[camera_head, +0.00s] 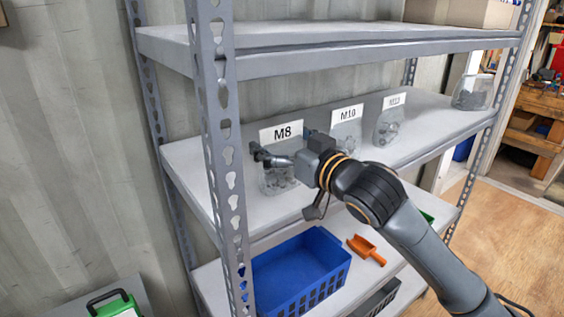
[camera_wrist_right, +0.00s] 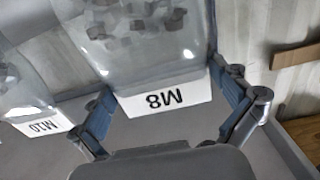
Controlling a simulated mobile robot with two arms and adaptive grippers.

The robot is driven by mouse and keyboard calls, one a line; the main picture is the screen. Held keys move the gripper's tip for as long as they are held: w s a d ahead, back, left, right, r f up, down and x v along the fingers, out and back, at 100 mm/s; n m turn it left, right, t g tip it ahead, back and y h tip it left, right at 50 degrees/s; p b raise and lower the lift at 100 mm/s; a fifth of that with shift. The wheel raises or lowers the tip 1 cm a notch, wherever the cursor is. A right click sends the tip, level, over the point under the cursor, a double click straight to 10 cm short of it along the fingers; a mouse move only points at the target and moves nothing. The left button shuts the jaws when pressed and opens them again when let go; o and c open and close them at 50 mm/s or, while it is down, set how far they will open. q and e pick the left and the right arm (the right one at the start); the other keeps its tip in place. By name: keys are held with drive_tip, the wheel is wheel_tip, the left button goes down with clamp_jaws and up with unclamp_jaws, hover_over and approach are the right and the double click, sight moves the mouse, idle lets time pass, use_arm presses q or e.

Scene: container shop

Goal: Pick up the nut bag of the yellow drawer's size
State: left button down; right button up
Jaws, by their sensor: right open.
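Three clear nut bags with white header labels stand in a row on the middle shelf: M8 (camera_head: 278,180), M10 (camera_head: 347,140) and M12 (camera_head: 387,126). My right gripper (camera_head: 284,150) is at the M8 bag, partly covering it. In the right wrist view, the open fingers of the right gripper (camera_wrist_right: 170,93) stand on either side of the M8 bag (camera_wrist_right: 140,35), near its label. Whether they touch it is unclear. The M10 bag (camera_wrist_right: 22,85) is outside the fingers, at the left. No yellow drawer shows. My left gripper is not in view.
The upper shelf (camera_head: 320,50) runs above the bags, and a metal upright (camera_head: 222,150) stands left of them. A clear container (camera_head: 472,92) is at the right of the middle shelf (camera_head: 420,130). Below are a blue crate (camera_head: 325,285) and an orange scoop (camera_head: 366,248).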

drive_tip(key=shift+d, duration=0.15)
drive_tip(key=shift+c, duration=0.2)
drive_tip(key=c, duration=1.4)
